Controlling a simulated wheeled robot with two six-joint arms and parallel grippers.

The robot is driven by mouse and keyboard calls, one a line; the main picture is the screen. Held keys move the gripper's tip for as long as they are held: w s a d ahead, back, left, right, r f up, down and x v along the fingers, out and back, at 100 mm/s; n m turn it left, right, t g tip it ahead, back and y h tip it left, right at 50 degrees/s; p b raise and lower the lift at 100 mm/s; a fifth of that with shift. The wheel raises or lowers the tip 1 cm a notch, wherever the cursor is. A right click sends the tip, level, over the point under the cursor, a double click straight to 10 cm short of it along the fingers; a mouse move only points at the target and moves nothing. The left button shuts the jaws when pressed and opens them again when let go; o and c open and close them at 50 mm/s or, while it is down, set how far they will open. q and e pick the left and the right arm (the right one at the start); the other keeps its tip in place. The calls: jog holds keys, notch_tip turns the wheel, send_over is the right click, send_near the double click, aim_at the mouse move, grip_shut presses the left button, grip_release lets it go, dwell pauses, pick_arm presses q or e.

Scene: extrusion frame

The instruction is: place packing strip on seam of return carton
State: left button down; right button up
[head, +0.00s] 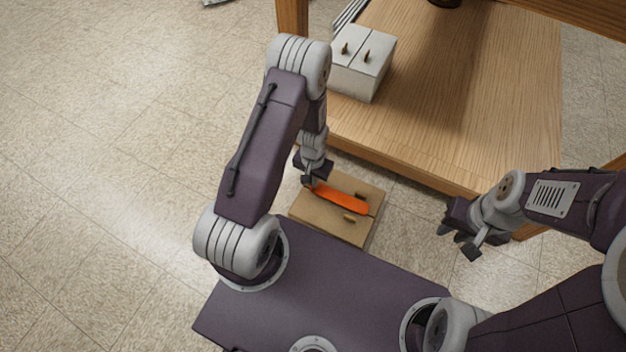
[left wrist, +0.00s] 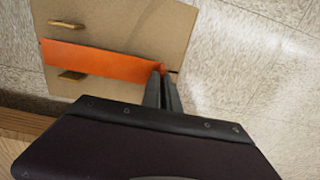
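The return carton (head: 309,209) is a brown box low on the floor in front of my base. The orange packing strip (head: 344,200) lies across its top, between two small brass-coloured pieces. In the left wrist view the strip (left wrist: 98,62) runs along the carton's (left wrist: 120,20) middle, and a short dark seam line shows past its end. My left gripper (head: 309,184) is at the strip's left end in the head view. Its fingers (left wrist: 163,76) are close together around that end. My right gripper (head: 460,241) is open and empty, to the right of the carton.
A wooden platform (head: 470,100) with posts stands just beyond the carton. A white box (head: 362,62) with two brass-coloured pieces on top sits at its left corner. Tiled floor (head: 100,150) is clear on the left.

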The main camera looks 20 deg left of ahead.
pick_arm(q)
jog(key=shift+f, duration=0.6)
pick_arm(e)
jog(key=shift+f, duration=0.6)
pick_arm(q)
jog(key=shift+f+b, duration=0.5)
jog(key=shift+f, duration=0.05)
pick_arm(e)
jog(key=shift+f, duration=0.35)
pick_arm(q)
jog(key=c, duration=1.5)
grip_release()
jog(key=shift+c, duration=0.2)
